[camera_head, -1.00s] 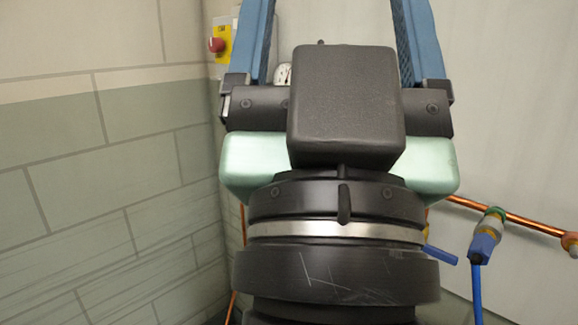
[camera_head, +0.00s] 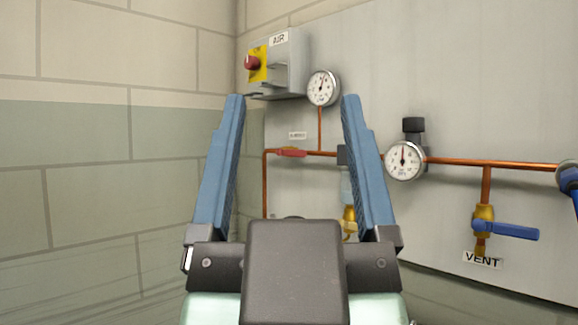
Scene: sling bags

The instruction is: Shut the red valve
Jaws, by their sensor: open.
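The red valve (camera_head: 291,152) has a small red lever lying along the horizontal copper pipe on the grey wall panel. The lever appears roughly in line with the pipe. A small white label sits just above it; its text is too small to read. My gripper (camera_head: 293,98) is open and empty, with its two blue fingers pointing up and spread wide. In the picture the red valve shows between the fingers, beyond them. It appears clear of both fingers. My gripper's dark body fills the bottom centre and hides the lower panel.
A grey AIR box (camera_head: 287,62) with a red button, a gauge (camera_head: 323,87) and a second gauge (camera_head: 405,161) are on the panel. A blue-handled valve (camera_head: 505,230) is above the VENT label (camera_head: 482,259). A tiled wall (camera_head: 90,150) stands at left.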

